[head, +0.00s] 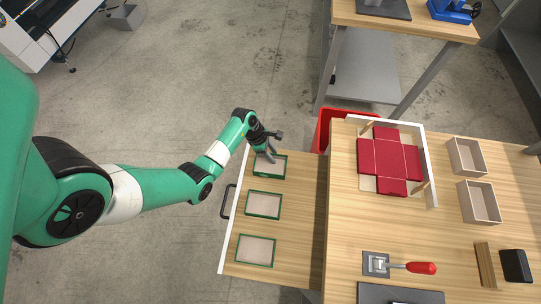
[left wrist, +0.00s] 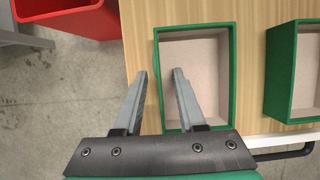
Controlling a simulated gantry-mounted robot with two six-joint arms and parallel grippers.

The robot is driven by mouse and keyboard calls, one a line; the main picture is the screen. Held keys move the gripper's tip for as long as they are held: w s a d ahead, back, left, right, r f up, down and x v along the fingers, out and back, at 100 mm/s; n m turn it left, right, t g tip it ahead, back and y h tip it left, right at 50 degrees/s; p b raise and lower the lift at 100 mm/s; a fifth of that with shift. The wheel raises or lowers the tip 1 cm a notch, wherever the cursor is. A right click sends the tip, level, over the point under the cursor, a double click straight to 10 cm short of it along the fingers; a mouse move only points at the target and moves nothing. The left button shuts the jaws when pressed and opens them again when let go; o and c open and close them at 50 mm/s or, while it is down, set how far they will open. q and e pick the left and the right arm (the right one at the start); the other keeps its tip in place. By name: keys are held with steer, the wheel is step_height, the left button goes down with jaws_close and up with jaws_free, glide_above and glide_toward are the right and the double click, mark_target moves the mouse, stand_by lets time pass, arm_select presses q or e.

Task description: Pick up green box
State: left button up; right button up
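Three open green boxes with pale insides stand in a row in a pulled-out wooden drawer in the head view: a far one (head: 286,167), a middle one (head: 264,217) and a near one (head: 255,265). My left gripper (head: 270,157) is at the far box. In the left wrist view this box (left wrist: 232,80) lies under my left gripper (left wrist: 160,73). Its fingers are apart and empty, one on each side of the box's left wall in the picture. I cannot tell whether they touch the wall. A second green box (left wrist: 276,75) shows at right. My right gripper is not in view.
A red bin (head: 323,131) is beside the drawer's far end. The worktop at right holds a red box blank (head: 390,163) in a white-edged former, two pale trays (head: 467,157), a red-handled tool (head: 420,268) and a black block (head: 515,266). The drawer has a handle (head: 227,201).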

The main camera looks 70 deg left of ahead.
arm_select(q)
jaws_close()
stand_by(1.5)
